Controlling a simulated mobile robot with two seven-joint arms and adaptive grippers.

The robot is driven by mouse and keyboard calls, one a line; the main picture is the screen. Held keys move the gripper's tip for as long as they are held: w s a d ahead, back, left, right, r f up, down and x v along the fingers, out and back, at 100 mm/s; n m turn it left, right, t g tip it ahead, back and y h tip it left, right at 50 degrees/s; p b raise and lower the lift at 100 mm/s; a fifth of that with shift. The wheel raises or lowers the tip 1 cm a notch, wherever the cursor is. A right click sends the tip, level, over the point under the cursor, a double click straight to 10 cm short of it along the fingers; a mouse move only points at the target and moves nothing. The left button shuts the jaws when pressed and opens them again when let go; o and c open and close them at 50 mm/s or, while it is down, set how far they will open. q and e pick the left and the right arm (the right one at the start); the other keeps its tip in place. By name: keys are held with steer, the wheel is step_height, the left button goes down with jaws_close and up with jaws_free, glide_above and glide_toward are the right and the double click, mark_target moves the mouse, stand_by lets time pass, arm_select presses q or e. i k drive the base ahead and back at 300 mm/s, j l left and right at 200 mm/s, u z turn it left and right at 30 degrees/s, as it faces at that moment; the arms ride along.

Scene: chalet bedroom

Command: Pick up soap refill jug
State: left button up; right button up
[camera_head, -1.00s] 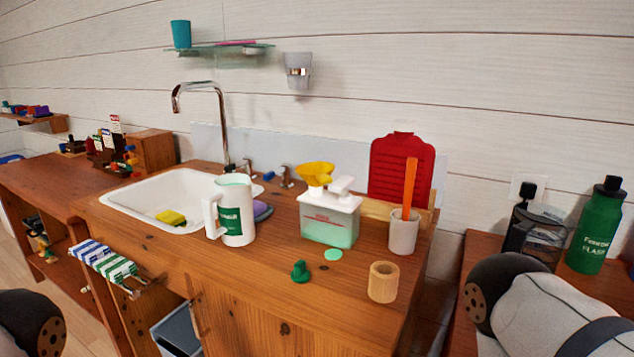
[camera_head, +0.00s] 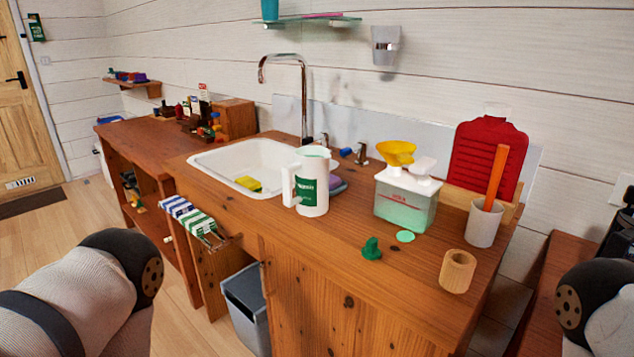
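A white jug (camera_head: 316,190) with a handle on its left side and a green label stands upright on the wooden counter at the sink's right front corner. The label's text is too small to read. A translucent container (camera_head: 405,205) of pale green liquid stands to its right, with a white top and a yellow funnel (camera_head: 396,152). Nothing touches the jug's handle. Parts of my two arms show at the lower left and right edges, well away from the jug. Neither gripper is in view.
The white sink (camera_head: 225,158) holds a yellow sponge (camera_head: 248,184). A green stopper (camera_head: 371,248), a wooden cup (camera_head: 457,271) and a white holder (camera_head: 484,224) with an orange handle (camera_head: 496,178) stand on the counter (camera_head: 330,262). Striped cloths (camera_head: 190,216) hang in front. Floor at left is clear.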

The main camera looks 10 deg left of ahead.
mark_target(311, 165)
steer(key=i+j+z, duration=0.3)
steer(key=j, duration=0.25)
steer(key=j+z, duration=0.3)
steer(key=j, duration=0.25)
steer(key=i+j+z, duration=0.1)
steer(key=j+z, duration=0.15)
steer(key=j, duration=0.4)
